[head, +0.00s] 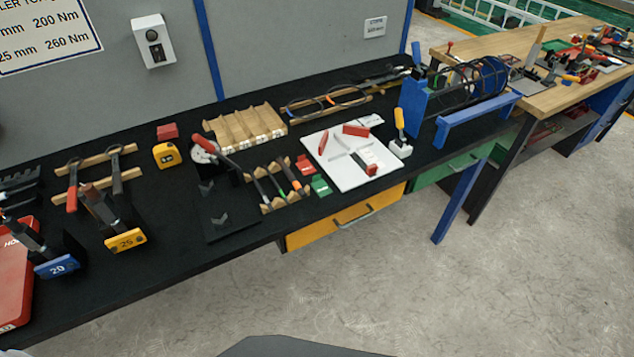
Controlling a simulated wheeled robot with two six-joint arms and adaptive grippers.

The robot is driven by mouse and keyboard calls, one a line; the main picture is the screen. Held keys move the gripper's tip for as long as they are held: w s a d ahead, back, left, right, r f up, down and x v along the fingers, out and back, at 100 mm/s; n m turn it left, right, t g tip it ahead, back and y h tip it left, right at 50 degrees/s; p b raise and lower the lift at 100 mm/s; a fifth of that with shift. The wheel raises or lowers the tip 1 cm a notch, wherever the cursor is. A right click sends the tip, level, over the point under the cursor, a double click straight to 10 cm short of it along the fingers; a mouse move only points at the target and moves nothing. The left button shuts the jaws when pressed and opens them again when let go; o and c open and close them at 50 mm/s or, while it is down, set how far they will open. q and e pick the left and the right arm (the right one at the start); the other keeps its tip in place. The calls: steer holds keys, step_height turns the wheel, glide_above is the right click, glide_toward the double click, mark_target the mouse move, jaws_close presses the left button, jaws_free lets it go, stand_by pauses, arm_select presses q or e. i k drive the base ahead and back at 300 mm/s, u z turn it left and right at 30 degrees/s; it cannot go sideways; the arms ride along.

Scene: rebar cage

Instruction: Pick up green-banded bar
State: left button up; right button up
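Several thin bars lie side by side on a notched wooden rack (266,209) near the front edge of the black bench. The bands are small, so I cannot tell for certain which is the green-banded bar. Neither of my grippers is in view.
A red-handled tool (215,155) stands just left of the rack, and a white board (345,172) with red pieces lies to its right. A yellow tape measure (167,155) and an empty-looking wooden rack (245,127) sit behind. Floor in front is clear.

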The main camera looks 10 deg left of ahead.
mark_target(267, 170)
steer(key=z, duration=1.8)
steer(key=k, duration=1.05)
steer(key=u, duration=1.45)
